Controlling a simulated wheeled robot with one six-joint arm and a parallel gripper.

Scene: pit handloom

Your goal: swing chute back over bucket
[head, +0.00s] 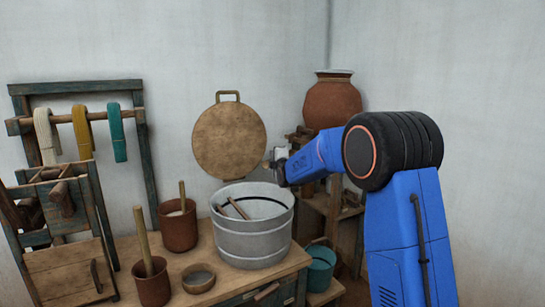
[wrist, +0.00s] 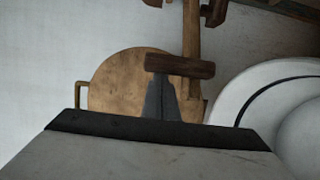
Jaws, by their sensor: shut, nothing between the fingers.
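A grey metal bucket (head: 255,240) stands on the wooden table, with a stick leaning in it. Its pale rim (wrist: 232,98) shows at the right in the wrist view. A narrow wooden piece (wrist: 192,35), which looks like the chute, runs down the wrist view beside the bucket rim. A dark wooden crossbar (wrist: 180,67) lies at my fingertips; I cannot tell whether they touch. In the head view the chute is mostly hidden behind my arm. My gripper (head: 270,164) is shut and empty, above the bucket's back right rim; its fingers (wrist: 161,97) also show in the wrist view.
A round wooden lid (head: 228,140) hangs on the wall behind the bucket. A clay pot (head: 332,101) stands on a wooden stand at right. Brown pots (head: 178,228) and a small bowl (head: 198,279) sit left of the bucket. A teal pail (head: 320,268) stands lower right.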

